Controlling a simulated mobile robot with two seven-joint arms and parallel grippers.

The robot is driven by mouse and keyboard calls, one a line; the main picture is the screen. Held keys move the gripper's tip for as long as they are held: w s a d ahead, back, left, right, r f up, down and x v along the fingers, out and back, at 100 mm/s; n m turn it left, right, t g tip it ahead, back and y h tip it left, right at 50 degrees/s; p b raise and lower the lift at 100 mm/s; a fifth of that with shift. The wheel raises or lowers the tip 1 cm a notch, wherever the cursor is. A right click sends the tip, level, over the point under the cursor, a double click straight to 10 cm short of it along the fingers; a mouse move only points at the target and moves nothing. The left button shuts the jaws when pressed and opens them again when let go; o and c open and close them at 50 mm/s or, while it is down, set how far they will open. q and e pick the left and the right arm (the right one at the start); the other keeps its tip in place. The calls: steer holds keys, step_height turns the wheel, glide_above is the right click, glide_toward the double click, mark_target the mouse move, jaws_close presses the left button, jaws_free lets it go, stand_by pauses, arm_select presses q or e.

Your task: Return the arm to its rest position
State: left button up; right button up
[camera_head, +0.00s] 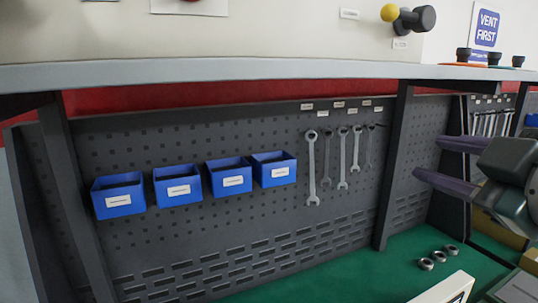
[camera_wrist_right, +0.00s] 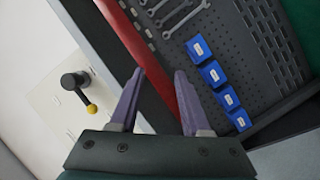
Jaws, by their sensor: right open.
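My right gripper (camera_head: 428,158) comes in from the right edge in the head view. Its two purple fingers point left and stand apart, with nothing between them. In the right wrist view my right gripper (camera_wrist_right: 159,73) is also open and empty, with a red strip and dark shelf edge beyond the fingertips. The fingers appear to be in front of the pegboard and below the shelf edge; contact is not visible. My left gripper is not in view.
A dark pegboard (camera_head: 140,150) holds several blue bins (camera_head: 231,178) and several wrenches (camera_head: 311,168). A shelf edge (camera_head: 240,69) runs above. A valve with a yellow knob (camera_head: 390,13) is on the upper panel. Metal rings (camera_head: 427,264) lie on the green surface (camera_head: 370,272).

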steer(key=s+a+f+m+g+h, duration=0.1)
steer(key=s+f+m+g, duration=0.3)
steer(key=s+f+g, duration=0.55)
steer(key=s+a+f+m+g, duration=0.2)
steer(key=s+f+m, duration=0.4)
steer(key=s, duration=0.8)
steer(key=w+p+v, duration=0.1)
steer(key=p+v, duration=1.2)
steer(key=p, duration=0.2)
steer(key=shift+w+r+n+g, duration=0.35)
steer(key=shift+w+r+n, duration=0.05)
steer(key=shift+f, duration=0.1)
